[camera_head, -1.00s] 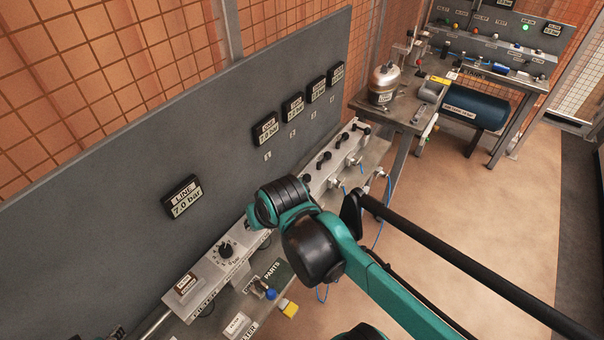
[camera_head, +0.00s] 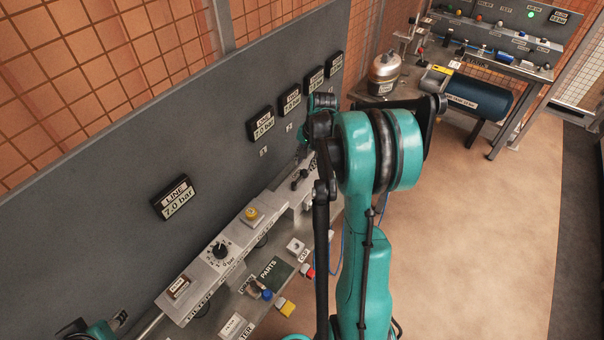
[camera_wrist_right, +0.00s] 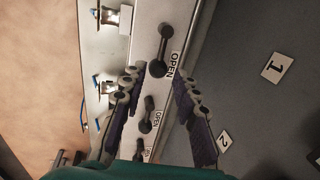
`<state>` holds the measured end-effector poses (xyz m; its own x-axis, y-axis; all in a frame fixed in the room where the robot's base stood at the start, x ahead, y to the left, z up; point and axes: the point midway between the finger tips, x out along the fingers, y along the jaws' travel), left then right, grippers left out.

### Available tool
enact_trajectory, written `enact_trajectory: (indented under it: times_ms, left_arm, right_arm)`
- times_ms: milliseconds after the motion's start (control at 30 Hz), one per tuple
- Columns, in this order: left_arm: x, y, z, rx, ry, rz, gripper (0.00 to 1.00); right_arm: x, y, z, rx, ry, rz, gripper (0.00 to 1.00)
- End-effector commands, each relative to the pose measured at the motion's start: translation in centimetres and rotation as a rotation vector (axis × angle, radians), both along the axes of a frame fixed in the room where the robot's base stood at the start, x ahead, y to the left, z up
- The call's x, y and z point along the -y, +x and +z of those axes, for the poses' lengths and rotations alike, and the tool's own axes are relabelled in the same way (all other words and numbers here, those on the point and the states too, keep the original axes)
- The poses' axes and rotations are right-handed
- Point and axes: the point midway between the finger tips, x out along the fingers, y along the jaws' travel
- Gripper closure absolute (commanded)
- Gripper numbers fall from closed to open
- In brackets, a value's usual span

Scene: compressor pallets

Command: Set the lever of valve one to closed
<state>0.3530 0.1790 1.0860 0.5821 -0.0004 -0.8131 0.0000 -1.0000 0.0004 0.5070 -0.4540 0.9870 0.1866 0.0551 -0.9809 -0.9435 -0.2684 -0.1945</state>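The lever of valve one, a black handle with a round knob (camera_wrist_right: 163,48), sits on the pale valve rail below the wall sign "1" (camera_wrist_right: 278,67). An "OPEN" label (camera_wrist_right: 174,65) is beside it. My right gripper (camera_wrist_right: 159,76) is open, its two dark fingers apart, with the lever's knob just past and between the tips in the picture; I see no contact. A second lever (camera_wrist_right: 147,115) stands behind, partly between the fingers. In the head view a black lever (camera_head: 299,178) shows beside my right arm, which hides most of the valves.
The grey back panel (camera_head: 120,200) rises close beside the rail, with pressure displays (camera_head: 262,123) on it. Blue hoses hang in front of the rail. The floor at right is clear.

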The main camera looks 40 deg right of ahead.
Motion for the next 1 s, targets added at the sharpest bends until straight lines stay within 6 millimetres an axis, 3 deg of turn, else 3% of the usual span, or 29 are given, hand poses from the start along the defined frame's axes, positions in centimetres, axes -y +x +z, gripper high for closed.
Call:
enact_trajectory:
  times_ms: [100, 333, 733, 833, 1000]
  left_arm:
    - [0.0, 0.0, -0.8, 0.0, 0.0, 0.0, 0.6]
    - [0.0, 0.0, -1.7, 0.0, 0.0, 0.0, 0.6]
    - [0.0, 0.0, -1.8, 0.0, 0.0, 0.0, 0.6]
    - [0.0, 0.0, -1.8, 0.0, 0.0, 0.0, 0.6]
    - [0.0, 0.0, -1.8, 0.0, 0.0, 0.0, 0.6]
  right_arm:
    - [-0.2, 0.4, -2.3, 0.0, -0.001, 0.003, 0.7]
    - [-0.4, 1.0, -5.4, 0.001, -0.001, 0.004, 0.7]
    - [-0.4, 1.2, -6.2, 0.001, -0.001, 0.004, 0.7]
    - [-0.4, 1.2, -6.2, 0.002, -0.003, 0.005, 0.96]
    - [-0.3, 1.3, -6.2, 0.002, -0.004, 0.003, 1.0]
